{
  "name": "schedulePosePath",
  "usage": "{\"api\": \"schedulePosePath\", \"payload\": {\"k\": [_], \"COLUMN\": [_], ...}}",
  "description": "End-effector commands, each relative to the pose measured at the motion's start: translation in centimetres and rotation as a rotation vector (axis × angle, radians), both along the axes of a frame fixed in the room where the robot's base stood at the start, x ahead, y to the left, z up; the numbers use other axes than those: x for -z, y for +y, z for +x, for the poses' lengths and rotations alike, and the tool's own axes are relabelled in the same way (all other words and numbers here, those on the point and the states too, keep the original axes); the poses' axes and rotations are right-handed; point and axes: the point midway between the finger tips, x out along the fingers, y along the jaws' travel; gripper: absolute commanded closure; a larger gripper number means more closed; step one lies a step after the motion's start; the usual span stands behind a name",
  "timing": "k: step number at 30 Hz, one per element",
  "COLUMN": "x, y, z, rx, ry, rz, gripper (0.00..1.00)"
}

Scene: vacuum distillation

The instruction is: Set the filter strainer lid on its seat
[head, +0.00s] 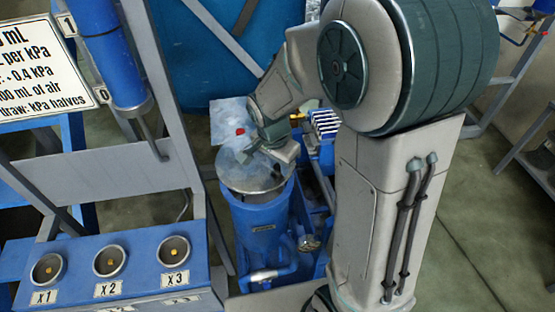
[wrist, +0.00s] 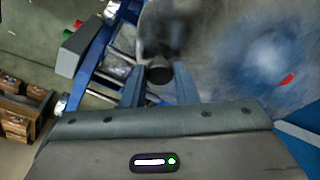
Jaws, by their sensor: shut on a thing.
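The filter strainer lid (head: 240,172) is a round, dull metal disc over the top of the upright blue strainer body (head: 262,228). In the wrist view the lid (wrist: 225,60) fills the upper right, grey with a blue reflection. My gripper (wrist: 158,76) is shut on the lid's dark knob (wrist: 159,72), with a blue finger on each side. In the head view my gripper (head: 280,153) is over the right part of the lid and hides some of it. The seat is hidden under the lid. I cannot tell whether the lid touches it or is slightly above.
A pale plate with a red spot (head: 240,131) is just behind the strainer. A blue panel with several round sockets (head: 110,261) and a grey frame stand to the left. A rack with white-edged pieces (head: 323,122) is behind on the right. Open floor lies further right.

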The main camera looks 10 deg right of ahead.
Motion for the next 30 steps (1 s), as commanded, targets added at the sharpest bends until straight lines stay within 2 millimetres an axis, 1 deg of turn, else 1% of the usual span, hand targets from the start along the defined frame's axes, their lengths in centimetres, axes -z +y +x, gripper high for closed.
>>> {"api": "schedulePosePath", "payload": {"k": [1, 18, 22, 30], "x": [0.7, 5.9, 6.3, 6.3], "y": [0.0, 0.0, 0.0, 0.0], "z": [0.0, 0.1, 0.1, 0.1], "rx": [0.001, 0.0, 0.001, 0.001], "ry": [-0.002, -0.004, -0.004, -0.003], "rz": [0.0, 0.0, 0.0, 0.001], "gripper": [1.0, 1.0, 1.0, 1.0]}}
